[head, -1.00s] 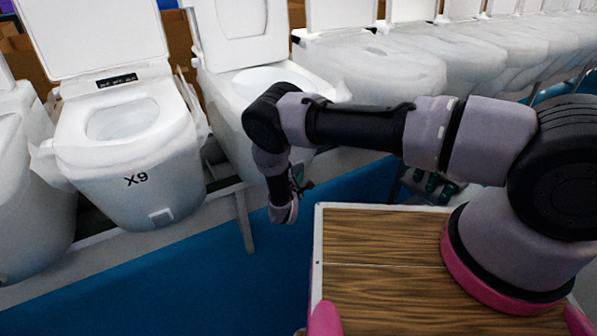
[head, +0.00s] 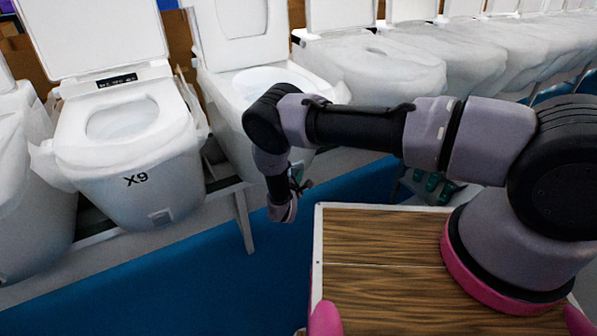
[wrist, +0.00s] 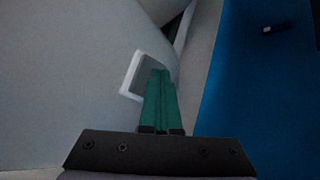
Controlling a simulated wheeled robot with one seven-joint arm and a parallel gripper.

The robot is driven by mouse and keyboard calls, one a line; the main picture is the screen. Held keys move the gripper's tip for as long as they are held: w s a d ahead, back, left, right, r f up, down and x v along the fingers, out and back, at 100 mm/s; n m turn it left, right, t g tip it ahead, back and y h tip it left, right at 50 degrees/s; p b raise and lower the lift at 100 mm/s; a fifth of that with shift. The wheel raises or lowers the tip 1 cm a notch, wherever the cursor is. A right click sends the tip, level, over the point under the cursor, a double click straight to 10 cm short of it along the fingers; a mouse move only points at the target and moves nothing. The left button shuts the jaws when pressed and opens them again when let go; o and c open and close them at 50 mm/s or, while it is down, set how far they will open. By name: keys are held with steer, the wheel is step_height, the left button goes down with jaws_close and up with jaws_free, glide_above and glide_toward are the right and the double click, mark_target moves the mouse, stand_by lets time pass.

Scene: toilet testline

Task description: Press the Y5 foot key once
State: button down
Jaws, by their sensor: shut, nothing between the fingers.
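In the wrist view, a small grey square foot key (wrist: 131,76) with a white frame is set in the pale toilet side. My gripper's green fingers (wrist: 160,74) are together, with tips overlapping the key's right part in the picture. Whether they touch it, I cannot tell. In the head view, my gripper (head: 283,210) hangs low in front of the toilet (head: 225,87) right of the one marked X9. My arm covers that toilet's lower front, so its label and key are hidden there. No Y5 marking is readable.
The X9 toilet (head: 135,185) stands to the left, with its own foot key (head: 161,216) low on its front. More plastic-wrapped toilets (head: 385,72) line the right. A metal support rail runs below them.

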steer(key=shift+s+d, duration=0.45)
steer(key=shift+s, duration=0.2)
steer(key=s+d, duration=0.2)
steer(key=s, duration=0.2)
steer(key=shift+s+d, duration=0.1)
steer(key=shift+d, duration=0.3)
stand_by(0.5)
